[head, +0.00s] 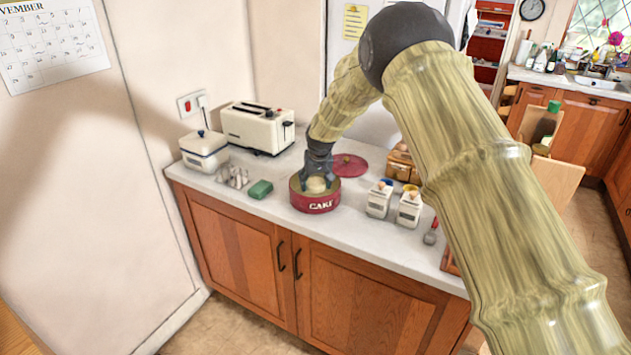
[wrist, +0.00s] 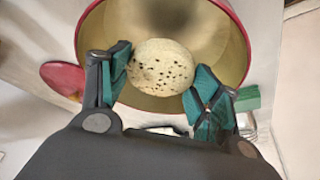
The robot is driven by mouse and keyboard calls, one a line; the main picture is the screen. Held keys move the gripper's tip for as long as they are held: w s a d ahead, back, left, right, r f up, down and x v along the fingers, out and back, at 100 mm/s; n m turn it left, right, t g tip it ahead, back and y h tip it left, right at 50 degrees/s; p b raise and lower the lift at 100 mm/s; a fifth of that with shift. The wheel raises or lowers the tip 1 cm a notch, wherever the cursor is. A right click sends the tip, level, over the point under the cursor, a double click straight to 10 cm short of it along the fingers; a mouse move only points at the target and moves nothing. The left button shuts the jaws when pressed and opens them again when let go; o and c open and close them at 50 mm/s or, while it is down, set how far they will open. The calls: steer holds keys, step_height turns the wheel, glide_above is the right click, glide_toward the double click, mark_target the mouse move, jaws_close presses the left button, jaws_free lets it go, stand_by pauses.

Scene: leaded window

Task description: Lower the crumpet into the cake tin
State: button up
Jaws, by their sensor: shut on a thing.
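The crumpet (wrist: 161,67) is round and pale with dark holes. My gripper (wrist: 160,80) is shut on it, with one teal-padded finger on each side. The cake tin (head: 315,202) is round and red, with CAKE on its front and a gold inside, and stands open on the worktop. In the head view the crumpet (head: 316,185) and my gripper (head: 318,178) are at the tin's mouth. In the wrist view the crumpet shows within the tin's rim (wrist: 240,45). I cannot tell whether it touches the tin's floor.
A red lid (head: 349,165) lies behind the tin to the right. A green sponge (head: 260,189) and a toast rack (head: 233,175) are to its left. Two white cartons (head: 379,198) stand to its right. A toaster (head: 258,128) and a white butter dish (head: 203,150) are behind.

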mark_target(316, 191)
steer(key=shift+f+b, duration=0.95)
steer(key=shift+f, duration=1.4)
stand_by(1.7)
steer(key=o, duration=1.1)
steer(key=shift+r, duration=0.1)
